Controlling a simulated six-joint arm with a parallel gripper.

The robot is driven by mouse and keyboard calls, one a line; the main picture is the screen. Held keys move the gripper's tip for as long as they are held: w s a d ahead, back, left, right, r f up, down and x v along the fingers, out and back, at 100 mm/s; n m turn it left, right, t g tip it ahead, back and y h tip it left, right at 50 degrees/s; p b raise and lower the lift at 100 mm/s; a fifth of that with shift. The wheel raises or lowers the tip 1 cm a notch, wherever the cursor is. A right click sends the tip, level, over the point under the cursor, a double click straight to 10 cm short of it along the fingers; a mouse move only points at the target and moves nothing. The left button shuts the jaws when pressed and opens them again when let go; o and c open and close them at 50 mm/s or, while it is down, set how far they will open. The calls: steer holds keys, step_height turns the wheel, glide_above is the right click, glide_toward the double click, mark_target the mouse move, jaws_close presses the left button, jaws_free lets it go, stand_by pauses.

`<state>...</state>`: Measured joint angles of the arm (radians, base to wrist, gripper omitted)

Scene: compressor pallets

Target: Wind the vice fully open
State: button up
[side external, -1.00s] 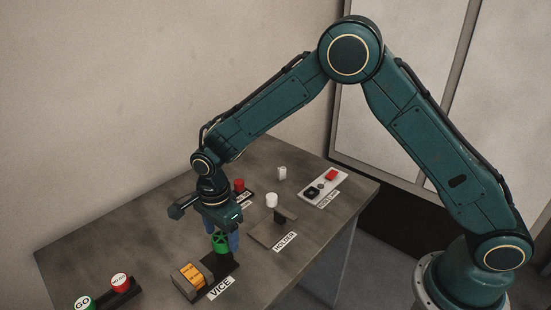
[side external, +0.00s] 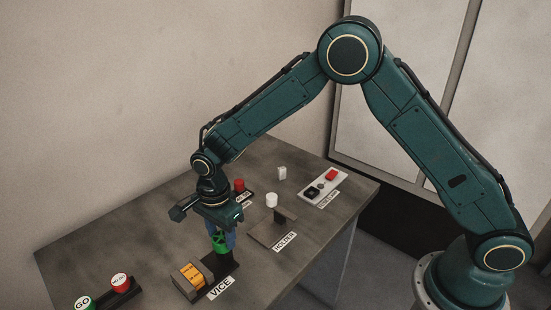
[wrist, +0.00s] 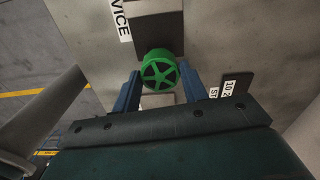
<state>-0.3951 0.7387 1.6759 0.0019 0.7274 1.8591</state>
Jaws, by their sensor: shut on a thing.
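The vice (side external: 185,293) stands at the front of the table behind its VICE label, with an orange-yellow block (side external: 192,275) at its jaws. Its green spoked handwheel (side external: 220,245) is at the end toward my gripper. My gripper (side external: 222,241) points down with its blue fingers on either side of the wheel, shut on it. In the wrist view the green wheel (wrist: 160,72) sits between the two blue fingertips (wrist: 160,82). The vice's jaw gap is hard to make out.
A holder (side external: 272,230) with a white-topped piece stands to the right. Behind are a red button (side external: 239,185), a small white piece (side external: 282,172) and a grey panel (side external: 324,188) with red and black buttons. Green GO (side external: 84,303) and red (side external: 120,281) buttons sit front left.

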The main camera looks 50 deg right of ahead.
steer(key=n, duration=0.4)
steer(key=shift+n, duration=0.3)
steer(key=n, duration=0.4)
steer(key=shift+a, duration=0.1)
steer(key=n, duration=0.9)
steer(key=shift+n, duration=0.3)
steer(key=n, duration=1.3)
steer(key=shift+n, duration=2.2)
